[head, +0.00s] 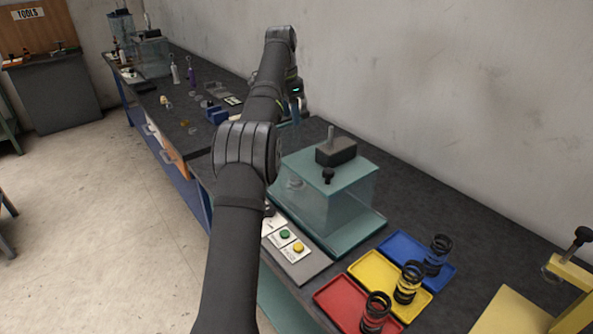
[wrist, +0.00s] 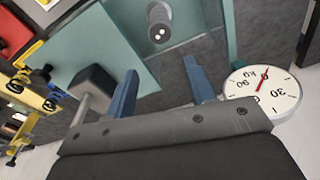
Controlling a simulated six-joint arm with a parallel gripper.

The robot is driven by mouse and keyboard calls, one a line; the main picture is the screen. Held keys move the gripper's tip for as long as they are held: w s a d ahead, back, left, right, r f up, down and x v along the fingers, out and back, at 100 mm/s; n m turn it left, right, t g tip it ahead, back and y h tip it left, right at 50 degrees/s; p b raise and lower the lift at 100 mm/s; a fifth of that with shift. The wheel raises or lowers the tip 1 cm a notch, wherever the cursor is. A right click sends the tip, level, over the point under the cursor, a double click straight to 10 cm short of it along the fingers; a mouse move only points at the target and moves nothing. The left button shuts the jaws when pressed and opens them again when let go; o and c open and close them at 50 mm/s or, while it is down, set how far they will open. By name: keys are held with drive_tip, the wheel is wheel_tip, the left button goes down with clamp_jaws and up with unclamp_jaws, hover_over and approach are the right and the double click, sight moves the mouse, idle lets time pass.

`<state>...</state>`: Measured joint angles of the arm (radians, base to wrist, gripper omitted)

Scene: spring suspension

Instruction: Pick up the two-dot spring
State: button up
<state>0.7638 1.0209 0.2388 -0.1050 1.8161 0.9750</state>
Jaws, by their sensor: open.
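Three black coil springs stand upright on coloured trays at the lower right of the head view: one (head: 375,312) on the red tray, one (head: 408,283) on the yellow tray, one (head: 437,255) on the blue tray. I cannot read dots on any of them there. My gripper (head: 296,106) is beyond the glass box, well away from these springs. In the wrist view my gripper (wrist: 160,85) has its blue fingers apart with nothing between them.
The glass box (head: 325,205) with a dark block (head: 336,151) on top stands between my gripper and the trays. A yellow clamp (head: 560,290) is at the right. A round dial (wrist: 262,93) is near my gripper.

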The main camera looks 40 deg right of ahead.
drive_tip(key=f, duration=0.4)
drive_tip(key=d+f, duration=0.1)
drive_tip(key=f, duration=0.9)
drive_tip(key=shift+s+d+f, duration=0.2)
drive_tip(key=shift+d, duration=0.15)
clamp_jaws()
